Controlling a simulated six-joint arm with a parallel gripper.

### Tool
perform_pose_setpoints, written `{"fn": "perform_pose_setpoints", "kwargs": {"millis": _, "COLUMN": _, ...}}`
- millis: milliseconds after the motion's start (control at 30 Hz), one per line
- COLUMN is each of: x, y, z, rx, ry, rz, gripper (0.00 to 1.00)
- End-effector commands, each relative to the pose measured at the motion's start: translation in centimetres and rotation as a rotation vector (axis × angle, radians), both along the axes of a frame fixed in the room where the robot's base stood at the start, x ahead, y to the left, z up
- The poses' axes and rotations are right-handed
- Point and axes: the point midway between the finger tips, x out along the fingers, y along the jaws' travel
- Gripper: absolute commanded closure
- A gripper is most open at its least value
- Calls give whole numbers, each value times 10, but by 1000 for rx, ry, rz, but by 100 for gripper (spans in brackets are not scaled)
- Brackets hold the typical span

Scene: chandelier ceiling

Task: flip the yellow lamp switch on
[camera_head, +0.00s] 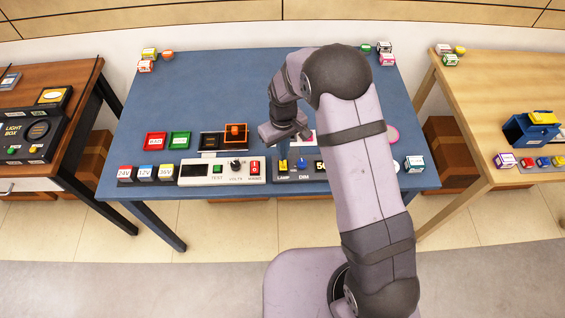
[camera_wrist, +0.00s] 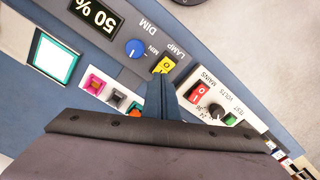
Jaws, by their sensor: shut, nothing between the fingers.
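The yellow lamp switch (camera_head: 282,165) is on a dark panel labelled LAMP and DIM near the front of the blue table. In the head view my gripper (camera_head: 283,148) is right above and behind the switch. Which way the switch is tipped is not clear.
The blue dim knob (camera_wrist: 136,49) and a display (camera_wrist: 95,14) reading 50 % are beside the switch. The red mains switch (camera_wrist: 200,93) is close on the other side, on a white panel.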

Motion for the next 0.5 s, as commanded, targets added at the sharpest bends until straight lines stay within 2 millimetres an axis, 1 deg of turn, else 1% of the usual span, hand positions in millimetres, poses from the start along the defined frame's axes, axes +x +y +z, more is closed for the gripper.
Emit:
{"fn": "perform_pose_setpoints", "kwargs": {"millis": 33, "x": 0, "y": 0, "z": 7, "rx": 0, "ry": 0, "rz": 0, "gripper": 100}}
{"fn": "perform_pose_setpoints", "kwargs": {"millis": 500, "x": 0, "y": 0, "z": 40, "rx": 0, "ry": 0, "rz": 0, "gripper": 100}}
